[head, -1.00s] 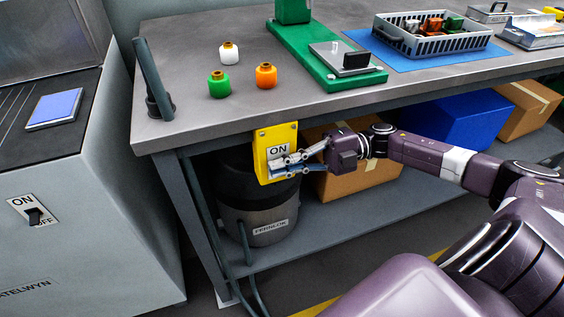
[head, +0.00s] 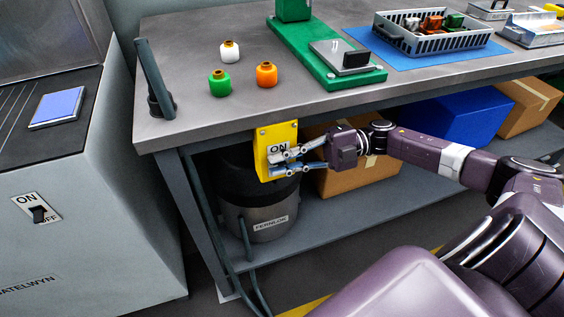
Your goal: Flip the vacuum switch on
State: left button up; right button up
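A yellow switch plate (head: 263,150) with an "ON" label hangs from the front edge of the workbench. My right gripper (head: 274,162) is at the plate's lower right, its fingers in front of the label and hiding the lower part of it. The fingers look spread apart; the switch lever between or behind them cannot be made out. A dark and grey canister vacuum (head: 262,215) with a name label stands on the lower shelf behind the plate. My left gripper is not in view.
The workbench top (head: 310,105) carries white, green and orange knobs, a green fixture and a grey basket (head: 432,38). Cardboard (head: 350,182) and blue boxes (head: 458,120) sit on the lower shelf. A grey machine with its own ON/OFF switch (head: 38,212) stands at left.

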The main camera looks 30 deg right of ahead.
jog(key=shift+o, duration=0.9)
jog(key=shift+d, duration=0.2)
jog(key=v, duration=1.1)
jog(key=shift+d, duration=0.3)
